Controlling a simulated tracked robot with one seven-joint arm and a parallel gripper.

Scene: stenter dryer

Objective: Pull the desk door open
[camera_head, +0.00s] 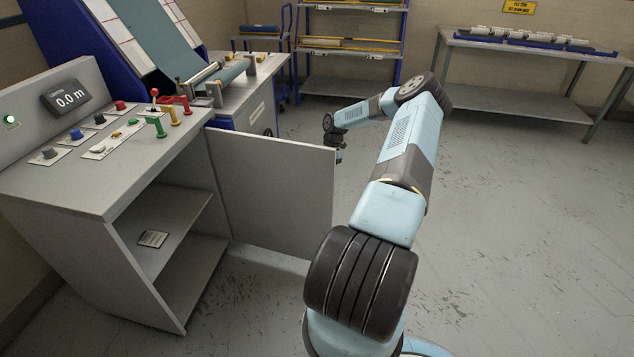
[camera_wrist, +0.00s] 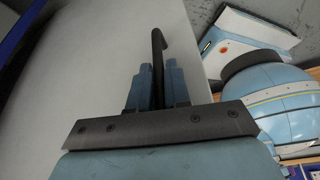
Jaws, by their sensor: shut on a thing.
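The grey desk (camera_head: 60,190) stands at the left of the head view, with its compartment and shelf exposed. Its flat grey door (camera_head: 270,190) stands swung wide out from the desk, hinged at the compartment's far side. The door also fills the left of the wrist view (camera_wrist: 90,60). A dark hooked handle (camera_wrist: 157,45) is on the door near its free edge. My gripper (camera_wrist: 158,82) is shut on the handle, its two blue fingers on either side of it. In the head view my gripper (camera_head: 339,152) is small and partly hidden at the door's free edge.
The desk top carries coloured knobs, levers and a display (camera_head: 68,97). A rack (camera_head: 350,50) and a worktable (camera_head: 530,45) stand at the back. The floor at right (camera_head: 530,230) is clear.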

